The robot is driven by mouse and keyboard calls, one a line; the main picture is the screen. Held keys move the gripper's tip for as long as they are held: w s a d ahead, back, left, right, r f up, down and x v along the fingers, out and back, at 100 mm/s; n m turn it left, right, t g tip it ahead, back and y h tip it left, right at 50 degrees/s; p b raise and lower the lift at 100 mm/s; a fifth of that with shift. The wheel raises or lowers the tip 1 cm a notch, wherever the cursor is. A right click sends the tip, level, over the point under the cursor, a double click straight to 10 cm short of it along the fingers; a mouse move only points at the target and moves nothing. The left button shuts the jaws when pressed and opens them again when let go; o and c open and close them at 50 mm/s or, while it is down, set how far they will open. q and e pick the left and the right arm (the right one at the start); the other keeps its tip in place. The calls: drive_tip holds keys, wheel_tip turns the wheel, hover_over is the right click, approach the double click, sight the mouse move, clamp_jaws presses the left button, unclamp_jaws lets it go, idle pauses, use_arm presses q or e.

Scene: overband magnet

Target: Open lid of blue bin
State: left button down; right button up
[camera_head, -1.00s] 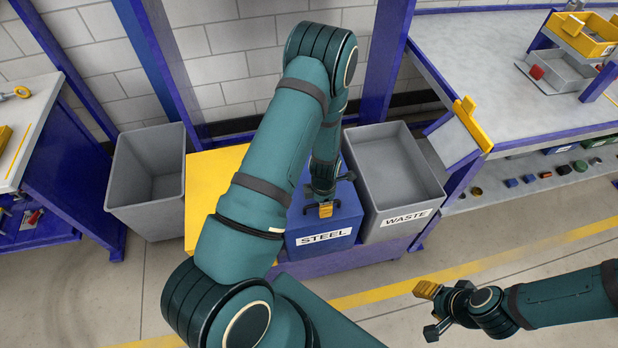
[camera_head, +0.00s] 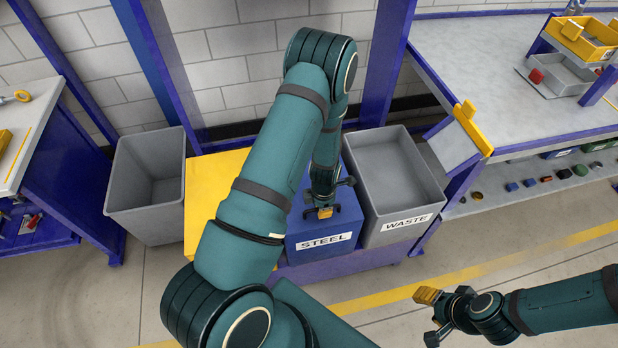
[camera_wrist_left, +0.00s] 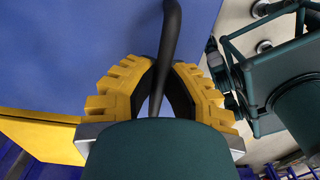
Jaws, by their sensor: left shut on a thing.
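The blue bin (camera_head: 312,246) carries a STEEL label on its front and stands between a yellow surface and a grey bin. Its blue top looks closed, partly hidden by my left arm. My left gripper (camera_head: 321,212) points down at the front part of this top. In the left wrist view, the yellow fingers of my left gripper (camera_wrist_left: 160,92) are closed around a dark curved bar (camera_wrist_left: 171,38), which looks like the lid's handle, over the blue lid (camera_wrist_left: 80,50). My right gripper (camera_head: 432,316) is open and empty over the floor at the lower right.
A grey WASTE bin (camera_head: 395,172) stands directly right of the blue bin. An empty grey bin (camera_head: 146,205) stands at the left, beside the yellow surface (camera_head: 212,180). Blue posts rise behind. A workbench (camera_head: 490,55) stands at the right. The floor in front is clear.

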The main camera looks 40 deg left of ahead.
use_arm(q)
drive_tip(key=shift+r, duration=0.1)
idle(0.5)
wheel_tip(320, 180, up, 6)
drive_tip(key=w+a+p, duration=0.1)
drive_tip(key=p, duration=0.3)
drive_tip(key=shift+a+r, duration=0.15)
drive_tip(key=shift+r, duration=0.1)
idle(0.5)
wheel_tip(320, 180, up, 6)
drive_tip(key=w+a+p, duration=0.1)
drive_tip(key=a+p, duration=0.1)
drive_tip(key=p, duration=0.2)
drive_tip(key=shift+w, duration=0.4)
drive_tip(key=shift+a+r+p, duration=0.1)
drive_tip(key=shift+r+p, duration=0.05)
drive_tip(key=shift+p, duration=0.15)
